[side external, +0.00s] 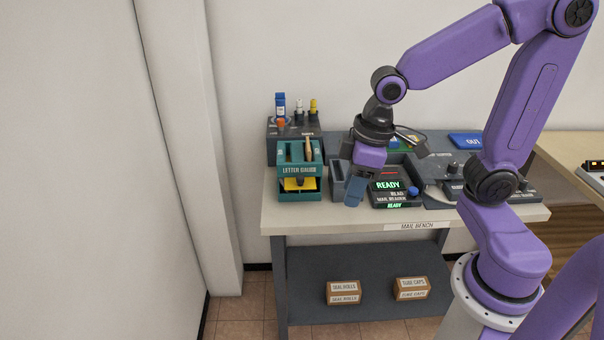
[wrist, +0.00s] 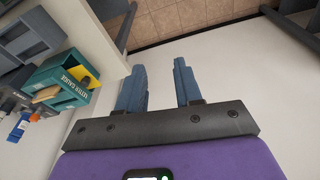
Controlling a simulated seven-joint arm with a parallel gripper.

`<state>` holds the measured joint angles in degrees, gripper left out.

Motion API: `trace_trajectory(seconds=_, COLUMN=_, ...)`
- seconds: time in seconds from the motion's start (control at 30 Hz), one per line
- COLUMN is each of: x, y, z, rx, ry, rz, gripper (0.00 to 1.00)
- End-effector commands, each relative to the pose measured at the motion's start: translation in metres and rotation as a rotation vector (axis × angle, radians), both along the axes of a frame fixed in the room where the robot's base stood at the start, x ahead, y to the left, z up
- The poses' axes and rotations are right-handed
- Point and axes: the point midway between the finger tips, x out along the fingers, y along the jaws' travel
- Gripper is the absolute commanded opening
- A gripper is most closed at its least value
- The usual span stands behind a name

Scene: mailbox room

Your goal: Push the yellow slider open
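The yellow slider (side external: 293,184) lies in the lower front opening of the teal letter gauge box (side external: 312,168), with a small dark knob at it. In the wrist view the yellow slider (wrist: 82,76) shows in the teal box (wrist: 58,79) at the left. My gripper (side external: 354,193) points downward to the right of the letter gauge, in front of the bench's middle, apart from the slider. In the wrist view my gripper (wrist: 159,84) has its two blue fingers apart with nothing between them.
A black reader (side external: 392,190) with green READY text and a blue ball stands just right of my gripper. A grey rack (side external: 276,129) with several plugs stands behind the letter gauge. The bench top left and front of the gauge is clear. Two small boxes (side external: 343,292) (side external: 411,288) sit on the lower shelf.

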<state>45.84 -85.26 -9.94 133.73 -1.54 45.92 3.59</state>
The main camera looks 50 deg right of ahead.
Motion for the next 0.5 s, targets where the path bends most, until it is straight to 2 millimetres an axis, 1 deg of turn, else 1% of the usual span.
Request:
trace_trajectory(seconds=0.03, x=0.018, y=-0.005, z=0.002, rx=0.009, ry=-0.014, rz=-0.065, gripper=0.35)
trace_trajectory(seconds=0.1, x=0.042, y=-0.013, z=0.005, rx=0.024, ry=-0.039, rz=-0.148, gripper=0.35)
trace_trajectory(seconds=0.17, x=0.063, y=-0.022, z=0.008, rx=0.035, ry=-0.06, rz=-0.219, gripper=0.35)
trace_trajectory(seconds=0.2, x=0.076, y=-0.03, z=0.01, rx=0.042, ry=-0.075, rz=-0.267, gripper=0.35)
trace_trajectory(seconds=0.3, x=0.107, y=-0.051, z=0.014, rx=0.057, ry=-0.112, rz=-0.384, gripper=0.35)
trace_trajectory(seconds=0.4, x=0.132, y=-0.073, z=0.018, rx=0.067, ry=-0.146, rz=-0.486, gripper=0.35)
trace_trajectory(seconds=0.5, x=0.15, y=-0.092, z=0.021, rx=0.073, ry=-0.173, rz=-0.562, gripper=0.35)
